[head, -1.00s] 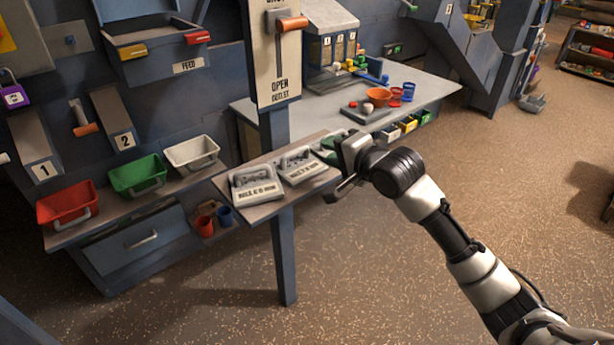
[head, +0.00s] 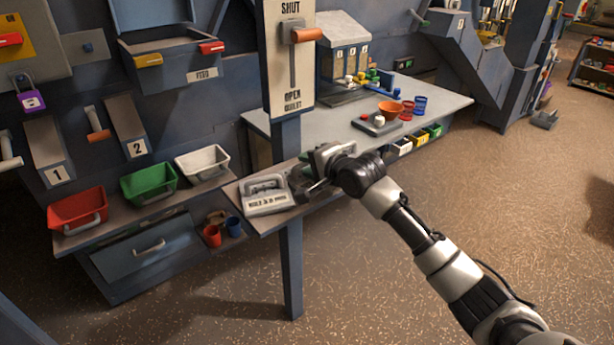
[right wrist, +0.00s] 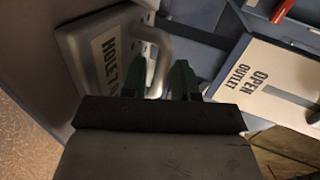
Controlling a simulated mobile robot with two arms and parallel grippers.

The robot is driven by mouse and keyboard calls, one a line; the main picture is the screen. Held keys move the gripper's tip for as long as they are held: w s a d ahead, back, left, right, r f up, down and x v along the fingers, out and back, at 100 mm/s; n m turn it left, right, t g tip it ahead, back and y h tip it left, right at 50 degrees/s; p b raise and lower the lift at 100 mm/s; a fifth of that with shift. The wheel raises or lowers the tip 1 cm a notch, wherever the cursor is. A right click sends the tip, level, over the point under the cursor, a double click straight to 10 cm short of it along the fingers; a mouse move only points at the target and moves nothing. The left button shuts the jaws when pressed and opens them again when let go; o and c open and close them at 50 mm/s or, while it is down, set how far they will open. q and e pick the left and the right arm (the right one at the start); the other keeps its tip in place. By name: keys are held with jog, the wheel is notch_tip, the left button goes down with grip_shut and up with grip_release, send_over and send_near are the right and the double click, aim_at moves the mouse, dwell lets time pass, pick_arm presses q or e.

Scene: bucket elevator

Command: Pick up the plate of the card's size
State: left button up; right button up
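A light grey plate (head: 267,196) with a bar handle and a "HOLE" label lies on the small shelf (head: 246,219). The size on its label is too small to read. A second plate beside it is mostly hidden by my right gripper (head: 306,184). Contact cannot be told. No size card is readable. My left gripper is not in view.
The lever panel marked SHUT and OPEN (head: 288,75) stands on a post close behind the shelf. Red (head: 78,211), green (head: 150,184) and white (head: 203,164) bins stand to the left. A worktable (head: 440,97) with bowls and cups lies behind to the right.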

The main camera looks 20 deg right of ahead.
jog(key=shift+w+f, duration=0.1)
jog(key=shift+w, duration=0.05)
grip_shut()
